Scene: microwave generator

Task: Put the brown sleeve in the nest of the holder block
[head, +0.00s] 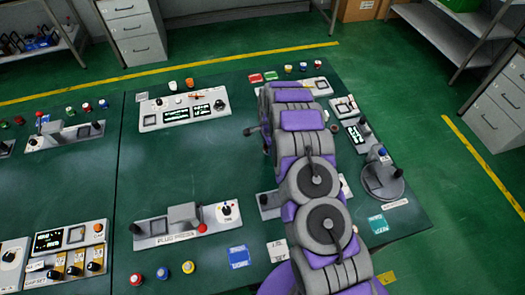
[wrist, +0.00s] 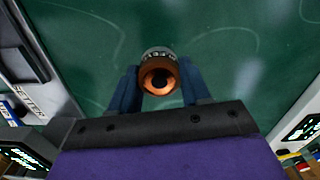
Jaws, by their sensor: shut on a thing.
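In the wrist view, my gripper (wrist: 160,88) is shut on the brown sleeve (wrist: 158,74), one dark finger on each side of it. The sleeve shows a brown, hollow, round end toward the camera and a greyish band with dark lettering behind it. Green surface lies beyond it; its height above that surface cannot be told. In the head view my purple and grey arm reaches over the table, and its links hide the gripper and sleeve. I cannot tell which of the grey blocks is the holder block, and no nest shows clearly.
The green table (head: 155,195) carries several grey device panels. A panel with a display (head: 183,109) stands at the back, a block with a lever (head: 170,226) at the front, and a round-based device (head: 381,178) at the right. The table's middle left is clear.

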